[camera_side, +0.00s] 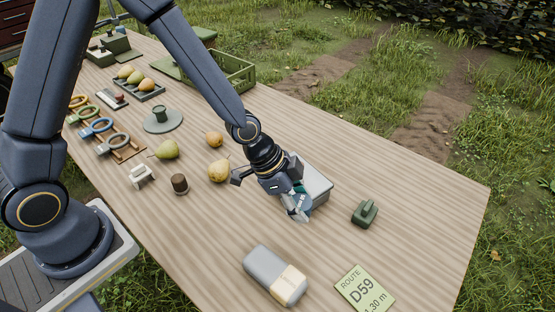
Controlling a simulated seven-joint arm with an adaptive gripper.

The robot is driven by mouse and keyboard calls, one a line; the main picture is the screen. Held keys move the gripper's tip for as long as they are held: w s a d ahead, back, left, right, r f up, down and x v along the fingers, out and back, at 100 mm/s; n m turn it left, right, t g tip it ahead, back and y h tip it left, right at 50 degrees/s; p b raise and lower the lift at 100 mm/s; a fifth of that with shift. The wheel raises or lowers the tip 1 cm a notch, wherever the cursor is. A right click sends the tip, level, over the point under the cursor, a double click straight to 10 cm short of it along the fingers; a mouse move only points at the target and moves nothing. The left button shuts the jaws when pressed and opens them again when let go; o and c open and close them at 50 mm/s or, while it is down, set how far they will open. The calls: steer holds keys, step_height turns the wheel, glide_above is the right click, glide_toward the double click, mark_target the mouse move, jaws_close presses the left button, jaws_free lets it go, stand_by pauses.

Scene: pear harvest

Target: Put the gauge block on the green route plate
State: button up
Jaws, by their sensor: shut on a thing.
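The green route plate (365,292) lies flat near the front right edge of the table and reads "ROUTE D59". Its lower part is cut off by the picture's bottom edge. My gripper (300,208) is low over the right half of the table, pointing down, beside a light grey box. It is shut on a small teal piece (302,201), mostly hidden by the fingers, which may be the gauge block. The piece is behind and left of the plate, apart from it. I cannot tell whether it touches the table.
The light grey box (318,180) stands just behind my gripper. A dark green notched block (365,212) is to the right. A grey case with a cream end (268,270) lies left of the plate. Pears (218,171) and a green crate (233,73) are farther back.

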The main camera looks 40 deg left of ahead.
steer(key=s+d+m+g+h, duration=0.15)
steer(key=s+d+m, duration=0.25)
steer(key=s+d, duration=0.65)
glide_toward(374, 297)
steer(key=d, duration=0.2)
steer(key=shift+s+d+f+g+y, duration=0.1)
steer(key=shift+d+f+g+y, duration=0.05)
steer(key=shift+d+g+y, duration=0.15)
steer(key=shift+w+d+f, duration=0.25)
steer(key=shift+w+f, duration=0.1)
steer(key=shift+f, duration=0.15)
steer(key=shift+w+d+f, duration=0.1)
steer(key=shift+f, duration=1.55)
steer(key=o, duration=1.2)
steer(key=shift+f, duration=0.15)
